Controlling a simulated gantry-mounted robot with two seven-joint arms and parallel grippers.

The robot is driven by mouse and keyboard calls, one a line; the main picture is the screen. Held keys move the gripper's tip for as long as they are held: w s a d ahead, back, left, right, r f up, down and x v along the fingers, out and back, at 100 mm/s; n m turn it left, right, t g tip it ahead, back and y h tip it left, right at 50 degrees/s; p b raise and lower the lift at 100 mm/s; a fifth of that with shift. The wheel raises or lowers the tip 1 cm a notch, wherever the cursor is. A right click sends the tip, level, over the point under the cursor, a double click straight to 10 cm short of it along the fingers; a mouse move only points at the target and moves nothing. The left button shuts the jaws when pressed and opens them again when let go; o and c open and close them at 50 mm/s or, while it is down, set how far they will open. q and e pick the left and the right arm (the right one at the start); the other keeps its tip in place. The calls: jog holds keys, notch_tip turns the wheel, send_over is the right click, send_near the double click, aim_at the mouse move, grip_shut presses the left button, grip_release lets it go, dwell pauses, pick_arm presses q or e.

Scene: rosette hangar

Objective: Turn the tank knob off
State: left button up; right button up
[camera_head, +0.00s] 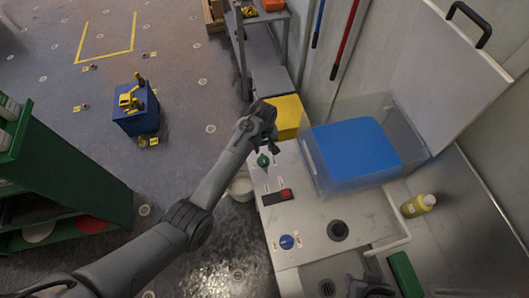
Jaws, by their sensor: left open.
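A clear tank (413,158) holding a blue block or blue liquid (356,148) stands on the pale counter. Left of it on the counter are a green knob (263,161), a red-ended dark switch (286,194) and a blue knob (287,242); I cannot tell which is the tank knob. My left gripper (266,143) is open, just above the green knob at the counter's far left corner, and seems apart from it. My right gripper (372,288) is at the bottom edge, partly cut off; its fingers are unclear.
A drain hole (337,230) and a sink (325,272) are near the front. A yellow box (286,116) is behind the counter. A green shelf (60,170) stands at left; a blue box (138,115) is on the floor.

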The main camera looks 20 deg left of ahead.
aim_at(263, 158)
pick_arm(q)
notch_tip(263, 158, down, 8)
jog(key=shift+f+b, duration=0.2)
jog(key=shift+b, duration=0.4)
jog(key=shift+c, duration=0.4)
grip_shut()
